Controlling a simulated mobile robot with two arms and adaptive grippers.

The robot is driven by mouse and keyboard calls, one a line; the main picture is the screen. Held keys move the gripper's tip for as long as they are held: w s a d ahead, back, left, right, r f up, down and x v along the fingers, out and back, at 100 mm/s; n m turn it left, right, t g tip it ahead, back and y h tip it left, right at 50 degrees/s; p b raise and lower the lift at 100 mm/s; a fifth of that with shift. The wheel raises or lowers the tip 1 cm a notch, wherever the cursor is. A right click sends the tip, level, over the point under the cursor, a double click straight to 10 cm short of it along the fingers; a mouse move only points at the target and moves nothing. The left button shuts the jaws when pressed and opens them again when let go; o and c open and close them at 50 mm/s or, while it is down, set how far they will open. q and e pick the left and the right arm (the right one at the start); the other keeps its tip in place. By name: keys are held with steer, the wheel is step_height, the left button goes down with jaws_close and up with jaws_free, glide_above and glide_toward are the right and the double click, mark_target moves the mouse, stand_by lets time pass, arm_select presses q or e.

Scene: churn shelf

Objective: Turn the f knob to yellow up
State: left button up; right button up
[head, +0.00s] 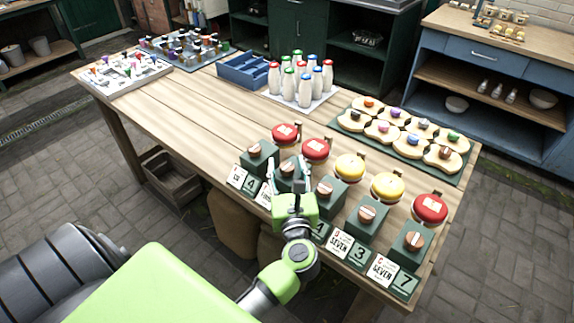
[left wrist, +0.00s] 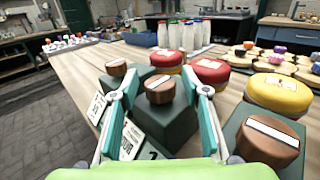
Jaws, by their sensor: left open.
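Several dark green boxes stand in a row along the table's front edge, each with a round wooden knob bearing a pale bar. I cannot tell which is the f knob. My left gripper (head: 290,178) is open over the second box from the left. In the left wrist view, that box's knob (left wrist: 160,89) sits between the two spread fingers, its pale bar tilted slightly. Neighbouring knobs are the first (head: 254,150), the third (head: 324,188), also in the left wrist view (left wrist: 267,142), the fourth (head: 367,213) and the fifth (head: 413,240). My right gripper is out of view.
Behind the boxes are red lids (head: 285,133) and yellow lids (head: 350,167). Number cards (head: 341,243) stand in front. White bottles (head: 304,90), a blue tray (head: 243,70) and a board of wooden rounds (head: 398,133) are further back. The table's left middle (head: 180,110) is clear.

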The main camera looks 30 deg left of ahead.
arm_select(q)
steer(key=c, duration=1.2)
steer(key=shift+o, duration=0.2)
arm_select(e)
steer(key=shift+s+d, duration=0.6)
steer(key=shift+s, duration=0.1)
